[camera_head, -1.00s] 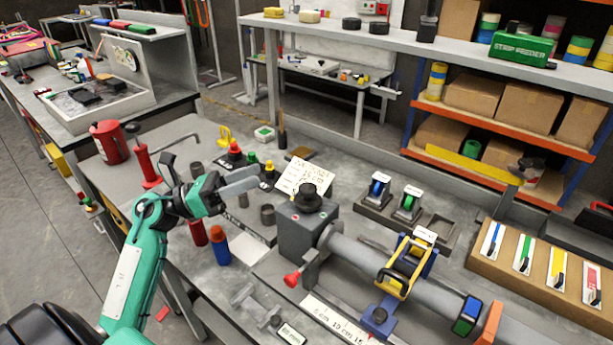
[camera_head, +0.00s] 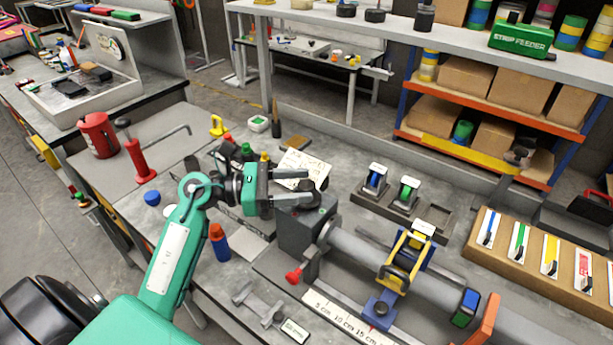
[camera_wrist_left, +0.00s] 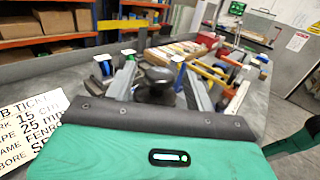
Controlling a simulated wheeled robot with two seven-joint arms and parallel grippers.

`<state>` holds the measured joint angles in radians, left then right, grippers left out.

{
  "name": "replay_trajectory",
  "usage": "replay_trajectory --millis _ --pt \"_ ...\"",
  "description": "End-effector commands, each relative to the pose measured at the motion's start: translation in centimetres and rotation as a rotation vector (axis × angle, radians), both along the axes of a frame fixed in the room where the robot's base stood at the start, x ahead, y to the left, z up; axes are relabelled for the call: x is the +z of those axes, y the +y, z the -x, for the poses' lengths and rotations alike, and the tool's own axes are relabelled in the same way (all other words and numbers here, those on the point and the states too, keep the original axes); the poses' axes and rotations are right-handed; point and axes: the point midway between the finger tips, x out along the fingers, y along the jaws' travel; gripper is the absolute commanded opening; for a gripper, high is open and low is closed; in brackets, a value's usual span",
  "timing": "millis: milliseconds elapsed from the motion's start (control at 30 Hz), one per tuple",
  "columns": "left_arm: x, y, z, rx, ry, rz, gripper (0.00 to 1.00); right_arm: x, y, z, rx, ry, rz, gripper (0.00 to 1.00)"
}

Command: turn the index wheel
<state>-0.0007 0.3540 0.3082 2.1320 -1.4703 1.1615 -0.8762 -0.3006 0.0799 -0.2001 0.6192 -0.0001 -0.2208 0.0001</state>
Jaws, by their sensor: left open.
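The index wheel (camera_head: 308,188) is a dark round knob on top of the grey block (camera_head: 300,233) at the left end of a long grey tube. My left gripper (camera_head: 304,186) is open, with its two grey fingers reaching to either side of the wheel and partly hiding it. In the left wrist view the dark wheel (camera_wrist_left: 160,76) sits between the open fingers (camera_wrist_left: 160,88). I cannot tell whether either finger touches it. My right gripper is not in view.
A paper job ticket (camera_head: 303,168) lies behind the block. A yellow-handled clamp (camera_head: 405,262) sits on the tube. A dark holder (camera_head: 398,212) stands behind it.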

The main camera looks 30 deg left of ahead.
Motion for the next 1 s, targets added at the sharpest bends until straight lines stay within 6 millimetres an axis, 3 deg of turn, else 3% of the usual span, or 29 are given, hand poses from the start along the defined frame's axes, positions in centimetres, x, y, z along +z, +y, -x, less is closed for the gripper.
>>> replay_trajectory --millis 200,500,733,1000 --pt "0.0 -1.6 -1.1 0.0 0.001 0.001 0.54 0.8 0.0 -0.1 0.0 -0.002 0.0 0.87" --pt "-0.1 -1.8 -1.2 0.0 0.001 0.0 0.54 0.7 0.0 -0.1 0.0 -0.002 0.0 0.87" --pt "-0.1 -1.8 -1.2 0.0 0.001 0.001 0.11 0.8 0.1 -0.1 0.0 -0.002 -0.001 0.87" --pt "-0.2 -1.8 -1.1 0.069 0.004 -0.003 0.11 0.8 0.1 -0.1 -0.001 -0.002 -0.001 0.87"
